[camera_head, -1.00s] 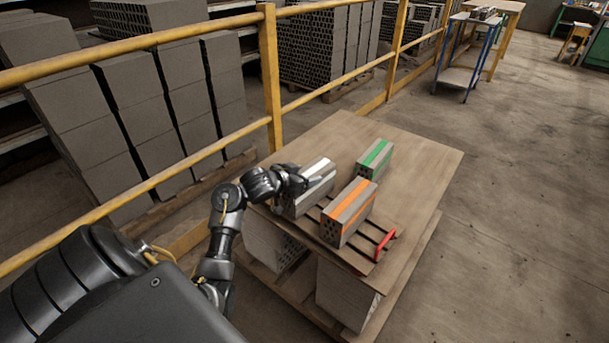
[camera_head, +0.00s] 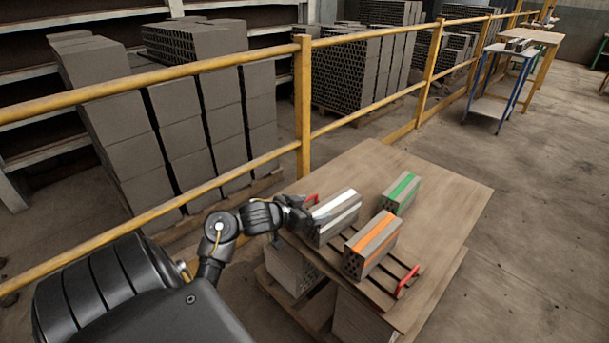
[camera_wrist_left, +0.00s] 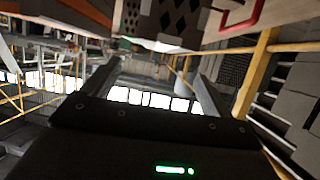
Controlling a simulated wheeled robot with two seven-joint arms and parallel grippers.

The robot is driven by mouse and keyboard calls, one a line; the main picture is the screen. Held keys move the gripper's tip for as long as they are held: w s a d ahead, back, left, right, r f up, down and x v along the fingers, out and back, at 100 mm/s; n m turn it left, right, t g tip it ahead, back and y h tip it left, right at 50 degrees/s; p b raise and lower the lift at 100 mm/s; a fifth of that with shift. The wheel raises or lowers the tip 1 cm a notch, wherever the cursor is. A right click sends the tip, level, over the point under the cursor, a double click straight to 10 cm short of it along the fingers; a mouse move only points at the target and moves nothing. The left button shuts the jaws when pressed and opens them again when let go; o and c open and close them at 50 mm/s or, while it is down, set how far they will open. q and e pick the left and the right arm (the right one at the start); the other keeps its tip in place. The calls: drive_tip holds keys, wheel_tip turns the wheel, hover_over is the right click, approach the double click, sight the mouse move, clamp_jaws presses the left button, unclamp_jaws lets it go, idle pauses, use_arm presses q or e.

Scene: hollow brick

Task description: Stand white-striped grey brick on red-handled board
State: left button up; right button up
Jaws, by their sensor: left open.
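The white-striped grey brick (camera_head: 337,217) appears to rest on the left part of the slatted red-handled board (camera_head: 392,272), its striped face up. How its underside meets the board is hidden. One red handle (camera_head: 407,281) shows at the board's near right end, another behind the brick's left end. My left gripper (camera_head: 301,212) is just left of the brick, close to its end. In the left wrist view its fingers (camera_wrist_left: 154,70) are spread with nothing between them, and the brick's holed end (camera_wrist_left: 180,18) shows at the top. My right gripper is out of view.
An orange-striped brick (camera_head: 371,244) stands on the board, right of the white-striped one. A green-striped brick (camera_head: 402,192) stands behind on the wooden table (camera_head: 455,205). The table's right side is clear. A yellow railing (camera_head: 303,110) runs behind, with brick stacks beyond.

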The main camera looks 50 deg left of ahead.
use_arm(q)
drive_tip(key=s+d+f+g+y, duration=0.1)
drive_tip(key=s+d+f+g, duration=0.3)
drive_tip(key=f, duration=0.5)
drive_tip(key=s+d+f+g, duration=0.1)
drive_tip(key=s+d+f, duration=0.5)
drive_tip(key=d+f, duration=0.15)
drive_tip(key=s+d+f+g, duration=0.2)
drive_tip(key=s+d+f, duration=0.3)
drive_tip(key=s, duration=0.2)
drive_tip(key=s+d+f+m+g, duration=0.1)
drive_tip(key=s+d+f+g, duration=0.2)
drive_tip(key=s+d+f, duration=0.2)
drive_tip(key=s, duration=0.3)
drive_tip(key=shift+s+d+f, duration=0.15)
drive_tip(key=shift+f, duration=0.05)
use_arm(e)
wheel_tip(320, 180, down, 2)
use_arm(q)
drive_tip(key=shift+p, duration=0.3)
